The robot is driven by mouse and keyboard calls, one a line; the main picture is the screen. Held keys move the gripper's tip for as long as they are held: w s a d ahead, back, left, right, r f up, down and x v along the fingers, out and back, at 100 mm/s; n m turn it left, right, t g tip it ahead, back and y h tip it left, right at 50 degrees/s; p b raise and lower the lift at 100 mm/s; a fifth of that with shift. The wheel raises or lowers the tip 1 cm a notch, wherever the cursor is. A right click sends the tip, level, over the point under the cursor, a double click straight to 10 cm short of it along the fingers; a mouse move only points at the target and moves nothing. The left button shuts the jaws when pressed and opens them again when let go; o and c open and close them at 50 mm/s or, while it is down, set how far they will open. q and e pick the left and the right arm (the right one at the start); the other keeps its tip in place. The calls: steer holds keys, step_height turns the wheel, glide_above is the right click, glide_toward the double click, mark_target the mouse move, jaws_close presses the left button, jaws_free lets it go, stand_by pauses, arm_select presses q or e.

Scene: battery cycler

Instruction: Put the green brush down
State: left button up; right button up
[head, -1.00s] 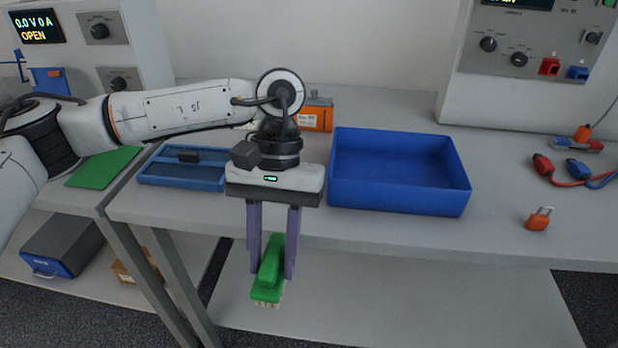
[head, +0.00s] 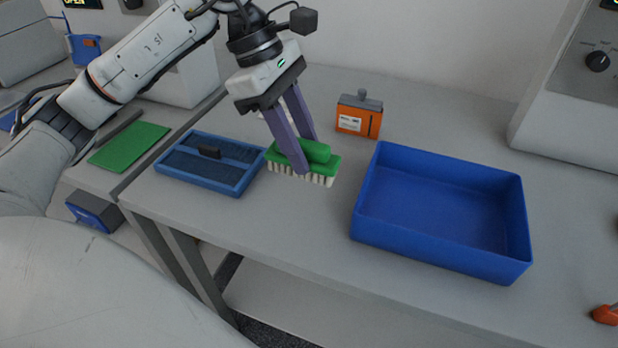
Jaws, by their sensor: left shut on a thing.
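The green brush (head: 318,153) has pale bristles that point down. My left gripper (head: 304,158) is shut on its green handle, with one purple finger on each side. The brush is over the grey table (head: 285,240), between the blue tray with dark inserts and the empty blue bin. The bristles look at or just above the tabletop; I cannot tell whether they touch. My right gripper is not in view.
The blue tray (head: 238,188) is close left of the brush, and the blue bin (head: 515,270) stands to the right. An orange box (head: 350,121) stands behind. A green mat (head: 130,146) lies at the far left. The table front is clear.

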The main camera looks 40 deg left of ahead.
arm_select(q)
step_height(320, 180, down, 6)
steer(key=shift+s+f, duration=0.15)
steer(key=shift+f, duration=0.3)
steer(key=shift+f+b, duration=0.25)
steer(key=shift+b, duration=0.05)
steer(key=o, duration=0.9)
steer(key=shift+r, duration=0.1)
